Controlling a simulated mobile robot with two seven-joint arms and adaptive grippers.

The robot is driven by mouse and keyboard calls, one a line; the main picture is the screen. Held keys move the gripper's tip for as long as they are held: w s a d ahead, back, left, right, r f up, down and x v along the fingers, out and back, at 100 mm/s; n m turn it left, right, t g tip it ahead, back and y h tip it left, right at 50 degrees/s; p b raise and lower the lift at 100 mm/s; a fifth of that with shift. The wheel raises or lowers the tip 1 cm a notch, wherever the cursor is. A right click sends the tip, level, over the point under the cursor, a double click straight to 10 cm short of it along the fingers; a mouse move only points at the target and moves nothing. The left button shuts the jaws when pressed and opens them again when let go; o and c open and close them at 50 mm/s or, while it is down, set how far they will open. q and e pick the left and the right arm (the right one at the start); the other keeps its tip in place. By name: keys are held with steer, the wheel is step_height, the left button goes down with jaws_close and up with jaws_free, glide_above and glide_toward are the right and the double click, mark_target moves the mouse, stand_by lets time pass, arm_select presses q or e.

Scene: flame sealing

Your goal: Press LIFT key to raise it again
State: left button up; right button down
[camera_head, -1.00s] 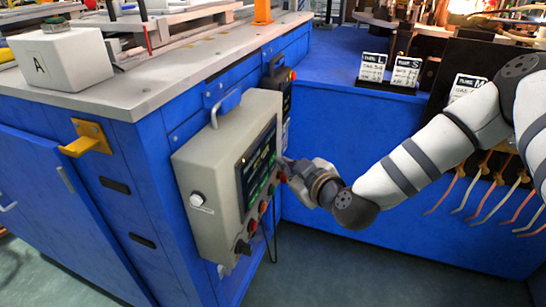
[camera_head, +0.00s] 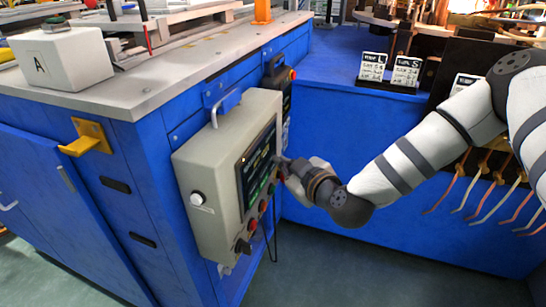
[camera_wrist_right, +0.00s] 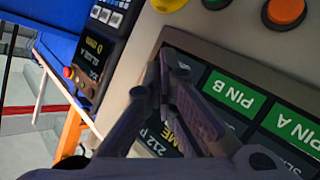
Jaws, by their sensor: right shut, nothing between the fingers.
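The grey control box (camera_head: 205,165) hangs on the side of the blue bench, with a dark screen (camera_head: 256,168) on its face. My right gripper (camera_head: 280,164) is in front of the screen's right part, its jaws shut and empty. In the right wrist view the closed fingers (camera_wrist_right: 168,62) reach over the screen, beside green keys marked PIN B (camera_wrist_right: 233,93) and PIN A (camera_wrist_right: 295,128). The fingers cover part of the screen, and I cannot read a LIFT key. Whether the tips touch the screen I cannot tell. My left gripper is not in view.
Knobs and buttons sit below the screen, among them a red one (camera_head: 252,225). An orange button (camera_wrist_right: 285,10) and a yellow one show beside the screen's edge in the wrist view. A dark pendant (camera_head: 279,80) hangs behind the box. Coloured hooks hang at right.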

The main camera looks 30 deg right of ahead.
arm_select(q)
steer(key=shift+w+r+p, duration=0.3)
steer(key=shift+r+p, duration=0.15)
steer(key=shift+p, duration=0.05)
arm_select(e)
steer(key=shift+s+d, duration=0.45)
steer(key=shift+s, duration=0.15)
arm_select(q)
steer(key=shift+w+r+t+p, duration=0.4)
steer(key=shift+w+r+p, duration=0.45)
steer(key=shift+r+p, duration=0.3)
arm_select(e)
steer(key=s+d, duration=0.3)
steer(key=shift+s+d, duration=0.15)
steer(key=shift+s, duration=0.25)
